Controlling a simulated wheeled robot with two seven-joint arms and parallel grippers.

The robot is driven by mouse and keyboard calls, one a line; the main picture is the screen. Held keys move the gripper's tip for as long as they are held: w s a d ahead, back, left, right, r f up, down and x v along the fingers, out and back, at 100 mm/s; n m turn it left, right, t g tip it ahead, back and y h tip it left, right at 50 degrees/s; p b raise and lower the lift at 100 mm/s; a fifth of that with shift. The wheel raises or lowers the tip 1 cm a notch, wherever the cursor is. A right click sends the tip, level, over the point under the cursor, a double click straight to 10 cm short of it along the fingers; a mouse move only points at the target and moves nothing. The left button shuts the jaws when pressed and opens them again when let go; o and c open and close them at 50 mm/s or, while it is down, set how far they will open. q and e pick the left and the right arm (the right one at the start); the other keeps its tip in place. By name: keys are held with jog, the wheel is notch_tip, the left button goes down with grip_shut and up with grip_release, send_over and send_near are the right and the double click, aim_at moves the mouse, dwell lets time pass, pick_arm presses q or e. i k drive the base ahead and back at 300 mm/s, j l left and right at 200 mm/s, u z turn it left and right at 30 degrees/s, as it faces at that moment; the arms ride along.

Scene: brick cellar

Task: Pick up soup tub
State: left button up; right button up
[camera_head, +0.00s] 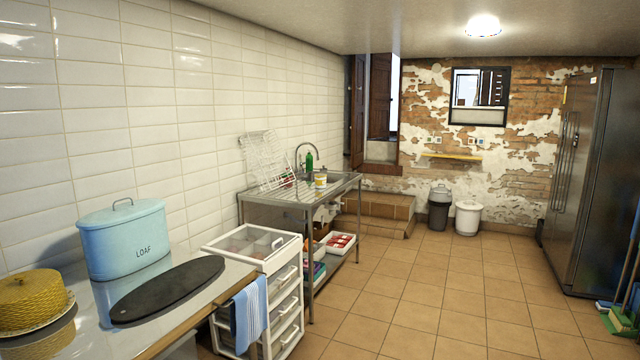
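A small white tub with a yellow band (320,181) stands upright on the metal sink table (281,196) in the middle distance. It is the only thing in view that looks like a soup tub, but it is too small for me to read a label. It stands near the table's front edge, in front of a green bottle (309,162) and the tap. Neither of my grippers is in view.
A counter with a blue LOAF bin (124,238), a dark oval board (168,288) and a yellow woven cover (31,298) fills the near left. A white drawer unit (286,312) stands before the sink table. The tiled floor (430,290) is clear towards the fridge (588,185).

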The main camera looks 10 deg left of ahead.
aim_at(320, 179)
jog(key=i+z, duration=0.2)
jog(key=z, duration=0.2)
jog(key=i+u, duration=0.15)
jog(key=i, duration=2.15)
jog(key=i+u, duration=0.1)
jog(key=i, duration=0.45)
jog(key=i+l+u, duration=0.1)
jog(key=i, duration=0.45)
jog(key=i+l+u, duration=0.1)
jog(key=i, duration=0.45)
jog(key=i+l+u, duration=0.1)
jog(key=i, duration=0.45)
jog(key=i+j+u, duration=0.15)
jog(key=i+u, duration=0.25)
jog(key=i+j+u, duration=0.1)
jog(key=i+u, duration=0.65)
jog(key=i+l+u, duration=0.2)
jog(key=u, duration=0.15)
jog(key=i, duration=0.05)
